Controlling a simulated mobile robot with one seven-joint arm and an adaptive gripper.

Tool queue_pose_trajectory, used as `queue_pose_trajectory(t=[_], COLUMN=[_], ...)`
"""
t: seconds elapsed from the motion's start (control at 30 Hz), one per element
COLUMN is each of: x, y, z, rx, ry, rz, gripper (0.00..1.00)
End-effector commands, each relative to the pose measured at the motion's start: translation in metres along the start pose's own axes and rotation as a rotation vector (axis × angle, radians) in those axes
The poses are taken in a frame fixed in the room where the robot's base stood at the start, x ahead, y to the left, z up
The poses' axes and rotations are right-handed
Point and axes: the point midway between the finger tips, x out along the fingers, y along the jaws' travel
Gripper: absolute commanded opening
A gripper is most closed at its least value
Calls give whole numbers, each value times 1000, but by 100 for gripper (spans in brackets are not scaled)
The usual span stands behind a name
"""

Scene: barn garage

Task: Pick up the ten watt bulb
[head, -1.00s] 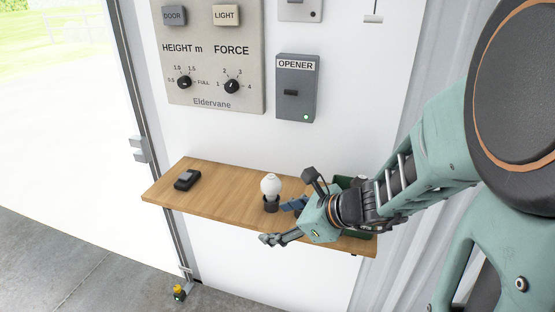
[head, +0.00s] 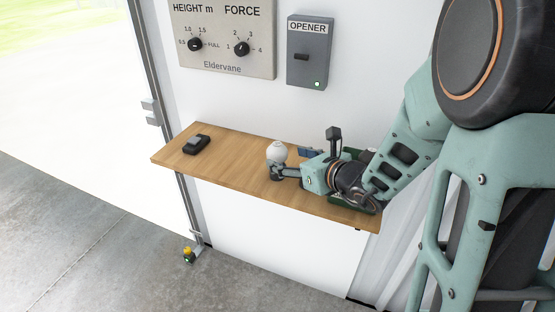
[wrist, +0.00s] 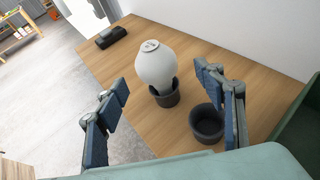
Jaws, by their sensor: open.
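A white bulb (head: 276,152) stands upright in a dark cup (head: 275,172) on the wooden shelf. In the wrist view the bulb (wrist: 156,66) has small marks on its top that I cannot read, and its base sits inside the dark cup (wrist: 165,96). My gripper (head: 284,171) is just right of the bulb, low over the shelf. In the wrist view its two blue-padded fingers (wrist: 160,100) are spread, with the bulb ahead and between them. No contact with the bulb shows.
An empty dark cup (wrist: 207,122) stands near the right finger. A green bin (wrist: 298,125) is at the shelf's right end. A small black device (head: 196,145) lies at the left. The wall behind carries the opener box (head: 309,54) and control panel (head: 223,42). The shelf's left half is mostly clear.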

Motion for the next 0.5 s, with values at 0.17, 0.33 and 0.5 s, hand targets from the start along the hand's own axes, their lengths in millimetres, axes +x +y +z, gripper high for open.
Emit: queue_pose_trajectory(t=[0.17,0.33,0.5], x=[16,40,52], y=[3,4,4], z=[0,1,2], rx=[1,0,0], ry=[1,1,-1], rz=[3,3,2], gripper=[63,63,63])
